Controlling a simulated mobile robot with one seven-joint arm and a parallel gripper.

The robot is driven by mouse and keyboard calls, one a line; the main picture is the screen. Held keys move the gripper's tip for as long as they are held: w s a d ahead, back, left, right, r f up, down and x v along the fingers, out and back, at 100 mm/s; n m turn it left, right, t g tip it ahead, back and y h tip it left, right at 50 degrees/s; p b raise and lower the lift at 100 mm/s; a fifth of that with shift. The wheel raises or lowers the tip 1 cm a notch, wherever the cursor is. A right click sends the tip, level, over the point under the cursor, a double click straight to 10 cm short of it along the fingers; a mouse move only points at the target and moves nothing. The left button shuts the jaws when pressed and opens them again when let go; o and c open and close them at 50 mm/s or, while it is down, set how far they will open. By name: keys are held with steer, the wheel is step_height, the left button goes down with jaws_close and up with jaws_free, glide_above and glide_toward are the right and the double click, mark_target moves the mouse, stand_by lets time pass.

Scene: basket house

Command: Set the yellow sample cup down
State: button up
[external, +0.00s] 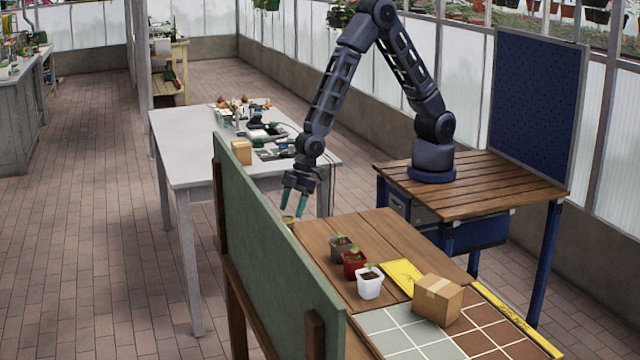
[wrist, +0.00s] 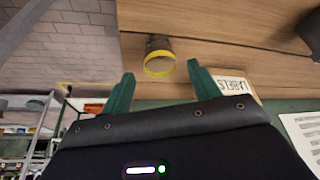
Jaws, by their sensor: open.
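The yellow sample cup (external: 288,219) is at the far left corner of the wooden bench (external: 385,232), just below my gripper (external: 296,212). In the wrist view the cup (wrist: 159,63) shows a yellow rim and a darker body, and appears to stand on the wood. My gripper (wrist: 162,70) is open, with its green fingers apart. The cup lies in the gap just beyond the fingertips, with no finger seen touching it.
A green panel (external: 265,250) rises along the bench's left side. Several potted seedlings, including a red pot (external: 354,264) and a white pot (external: 370,283), stand near a cardboard box (external: 437,299). A labels card (wrist: 232,86) is right of my fingers. Bare wood lies between the cup and pots.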

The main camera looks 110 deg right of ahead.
steer(key=s+d+r+m, duration=0.1)
steer(key=s+d+r, duration=0.4)
steer(key=r, duration=0.4)
steer(key=s+d+r, duration=0.2)
steer(key=s+r, duration=0.5)
steer(key=r, duration=0.2)
steer(key=s+d+r+m, duration=0.1)
steer(key=s+d+r, duration=0.4)
steer(key=r, duration=0.4)
steer(key=s+d+r+m, duration=0.1)
steer(key=s+d+r, duration=0.1)
steer(key=s, duration=0.6)
steer(key=s+d+r+h, duration=0.1)
steer(key=s+d+r, duration=0.1)
steer(key=s, duration=0.5)
steer(key=s+d+r+m, duration=0.1)
steer(key=s+d+r, duration=0.1)
steer(key=s, duration=0.6)
steer(key=shift+s+r+m+h, duration=0.25)
steer(key=shift+s+m+h, duration=0.05)
steer(key=shift+s+h, duration=0.1)
steer(key=shift+d, duration=0.1)
